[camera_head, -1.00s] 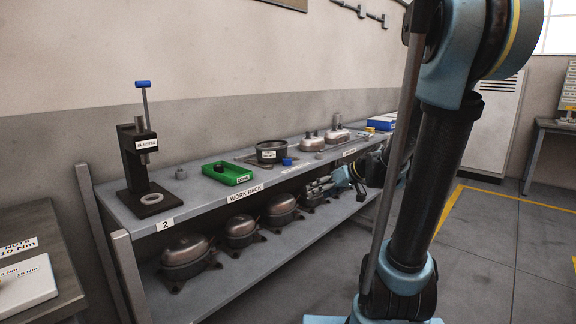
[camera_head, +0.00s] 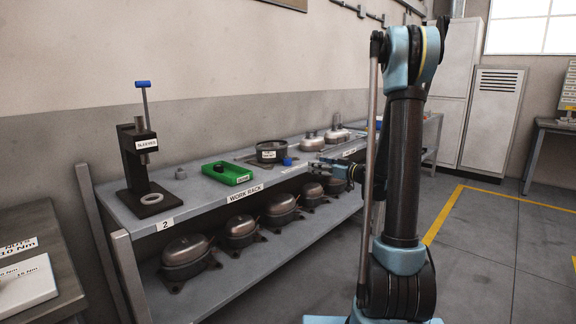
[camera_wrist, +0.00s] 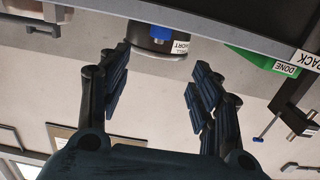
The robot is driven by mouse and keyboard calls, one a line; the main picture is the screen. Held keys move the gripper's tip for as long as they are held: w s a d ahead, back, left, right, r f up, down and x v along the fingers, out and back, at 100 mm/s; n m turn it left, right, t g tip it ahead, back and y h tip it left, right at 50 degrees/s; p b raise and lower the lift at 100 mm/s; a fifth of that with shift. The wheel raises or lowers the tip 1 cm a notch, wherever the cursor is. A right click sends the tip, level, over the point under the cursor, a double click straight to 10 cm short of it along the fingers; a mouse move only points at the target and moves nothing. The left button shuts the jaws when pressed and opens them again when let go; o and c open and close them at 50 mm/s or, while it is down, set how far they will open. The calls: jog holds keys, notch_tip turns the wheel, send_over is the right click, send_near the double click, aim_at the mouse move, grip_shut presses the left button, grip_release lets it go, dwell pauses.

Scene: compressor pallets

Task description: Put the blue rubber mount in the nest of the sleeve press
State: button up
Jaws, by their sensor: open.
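The blue rubber mount (camera_head: 287,161) sits on the work rack's top, at the front right of a dark round pot; it also shows in the wrist view (camera_wrist: 160,33), ahead of the fingers. My gripper (camera_wrist: 158,62) is open and empty, its fingers spread with the mount beyond them and apart from them. In the head view my gripper (camera_head: 322,167) is in front of the rack, to the right of the mount. The black sleeve press (camera_head: 132,165) with a blue-topped lever stands at the rack's left end. A pale ring-shaped nest (camera_head: 152,198) lies on its base and looks empty.
The dark pot (camera_head: 270,152) stands behind the mount. Metal compressor shells (camera_head: 312,142) stand to the right. Several compressors (camera_head: 188,255) fill the lower shelf.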

aim_at(290, 159)
jog(key=x, duration=1.7)
jog(key=shift+d, duration=0.1)
jog(key=shift+c, duration=0.3)
jog(key=shift+s, duration=0.1)
jog(key=c, duration=1.2)
